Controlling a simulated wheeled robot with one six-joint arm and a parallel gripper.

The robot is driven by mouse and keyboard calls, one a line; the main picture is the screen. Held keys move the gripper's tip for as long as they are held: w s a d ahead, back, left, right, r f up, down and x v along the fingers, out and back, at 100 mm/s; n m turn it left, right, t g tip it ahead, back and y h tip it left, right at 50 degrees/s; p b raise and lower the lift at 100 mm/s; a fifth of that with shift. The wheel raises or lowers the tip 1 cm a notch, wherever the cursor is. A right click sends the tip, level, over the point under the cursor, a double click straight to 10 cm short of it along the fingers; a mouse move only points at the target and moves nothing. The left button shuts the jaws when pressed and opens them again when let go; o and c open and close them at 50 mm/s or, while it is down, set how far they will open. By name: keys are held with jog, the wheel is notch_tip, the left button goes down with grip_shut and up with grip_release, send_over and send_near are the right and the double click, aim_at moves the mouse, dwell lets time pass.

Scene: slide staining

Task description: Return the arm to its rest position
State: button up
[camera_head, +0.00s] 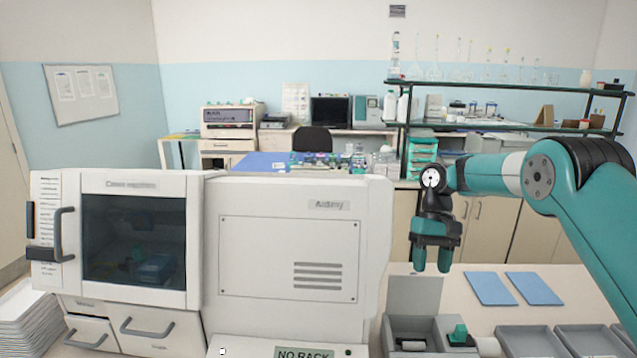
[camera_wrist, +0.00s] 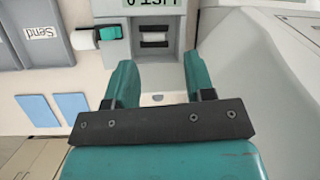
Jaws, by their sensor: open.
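My gripper (camera_head: 432,262) hangs from the teal arm at the right of the head view, fingers pointing down. It is above the bench, just right of the white staining machine (camera_head: 290,235). In the wrist view my gripper (camera_wrist: 158,85) has its two teal fingers apart with nothing between them. Beyond the fingertips is a grey unit with a slot (camera_wrist: 153,38) and a dark-lettered label. My gripper touches nothing that I can see.
Two blue pads (camera_head: 512,289) lie on the bench right of my gripper. Grey trays (camera_head: 535,342) and a small open box (camera_head: 414,296) stand at the front. A shelf with glassware (camera_head: 500,85) is at the back. The machine's tall right side is close to my gripper.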

jog(key=s+a+r+n+t+y+b, duration=0.15)
jog(key=s+a+b, duration=0.25)
jog(key=s, duration=0.4)
jog(key=s+a+r+n+t+b, duration=0.1)
jog(key=s+a+r+n+b, duration=0.15)
jog(key=s+a+b, duration=0.35)
jog(key=s+f+n+t+b, duration=0.1)
jog(key=s+f+b, duration=0.1)
jog(key=s, duration=0.9)
jog(key=s+f+n+y+b, duration=0.1)
jog(key=s+f, duration=0.3)
jog(key=s, duration=0.6)
jog(key=shift+s+d+t+b, duration=0.3)
jog(key=shift+s+t+b, duration=0.05)
jog(key=shift+b, duration=0.5)
jog(key=shift+y, duration=0.25)
jog(key=shift+c, duration=0.6)
jog(key=shift+d, duration=0.15)
